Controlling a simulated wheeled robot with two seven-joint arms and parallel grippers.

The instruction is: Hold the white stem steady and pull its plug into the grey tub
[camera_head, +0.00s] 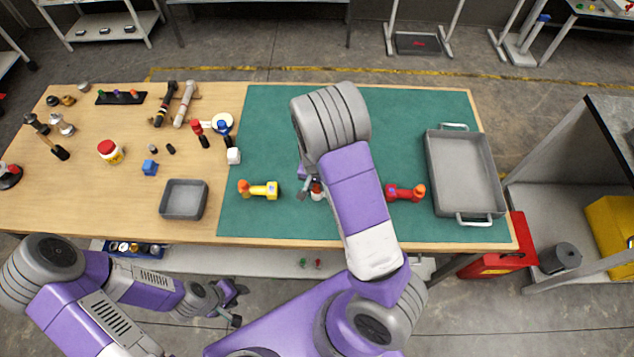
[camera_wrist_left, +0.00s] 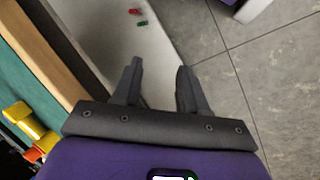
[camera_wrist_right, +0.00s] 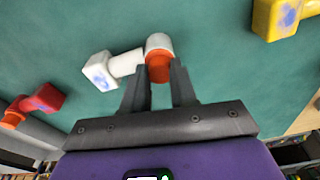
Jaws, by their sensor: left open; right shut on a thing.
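The white stem (camera_wrist_right: 125,64) lies on the green mat in the right wrist view, with a blue mark on its block-shaped end. Its orange plug (camera_wrist_right: 158,68) sits at the other end. My right gripper (camera_wrist_right: 158,72) is shut on the orange plug, one finger on each side. In the head view my right arm hides most of the white stem. My left gripper (camera_head: 238,304) is open and empty, in front of the table's front edge and below the tabletop; it also shows in the left wrist view (camera_wrist_left: 160,68). The small grey tub (camera_head: 168,210) stands empty on the bare wood, left of the mat.
A yellow stem (camera_head: 262,190) with an orange plug lies left of the white one, and a red stem (camera_head: 402,193) lies right. A large grey tray (camera_head: 465,172) with handles stands at the mat's right. Several tools and small parts cover the table's left side.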

